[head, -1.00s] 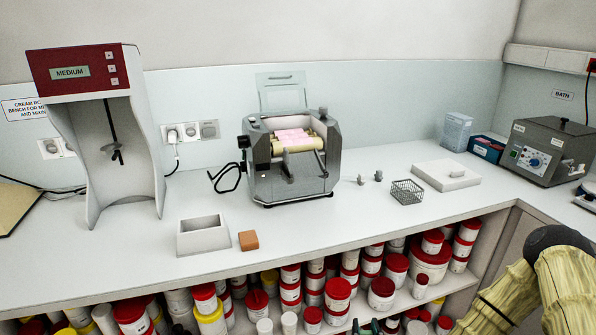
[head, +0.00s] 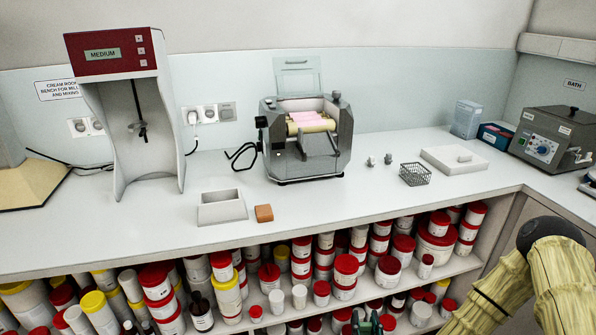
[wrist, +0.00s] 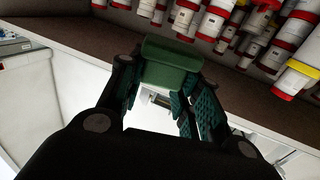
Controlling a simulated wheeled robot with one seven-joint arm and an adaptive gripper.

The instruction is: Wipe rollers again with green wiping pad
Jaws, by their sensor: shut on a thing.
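The green wiping pad (wrist: 170,65) is a small block held between the teal-padded fingers of my gripper (wrist: 168,92) in the wrist view. In the head view only the tips of my gripper (head: 368,324) show at the bottom edge, in front of the shelves and well away from the mill. The grey roller mill (head: 306,150) stands on the bench at the centre back with its clear guard raised. Its cream rollers (head: 312,126) have pink smears along the upper part. The rollers' undersides are hidden.
A white open box (head: 222,208) and an orange-brown block (head: 264,213) stand in front of the mill. A wire basket (head: 415,175) and a white slab (head: 455,160) lie to its right. A tall mixer (head: 125,120) is at left. Tubs crowd the shelves below. Bench front is largely clear.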

